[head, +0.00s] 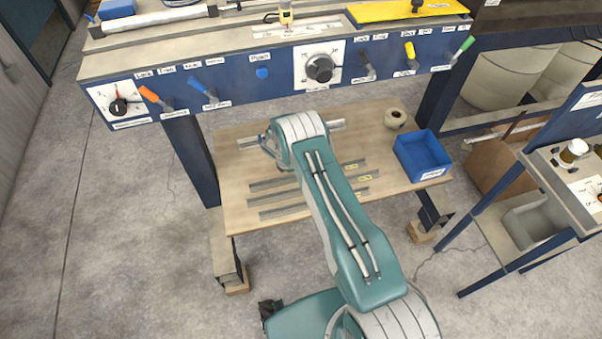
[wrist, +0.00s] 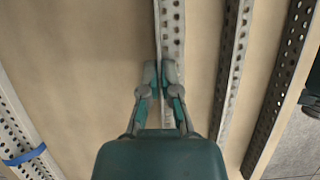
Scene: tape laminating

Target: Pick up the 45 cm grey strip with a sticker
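In the wrist view my gripper (wrist: 159,72) has its fingertips close together around the thin edge of a perforated grey strip (wrist: 173,25). The strip runs up out of the picture; whether it is off the board cannot be told. In the head view my arm covers most of this spot, and my gripper (head: 266,150) shows only partly. Three grey strips lie side by side on the wooden board, and yellow stickers (head: 364,180) show by their right ends. No sticker shows in the wrist view.
Two more strips (wrist: 234,65) (wrist: 285,75) lie to the right in the wrist view. A strip with a blue band (wrist: 25,157) lies left. On the wooden board (head: 235,165) stand a blue bin (head: 424,157) and a tape roll (head: 395,118). The control panel (head: 230,80) overhangs the back.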

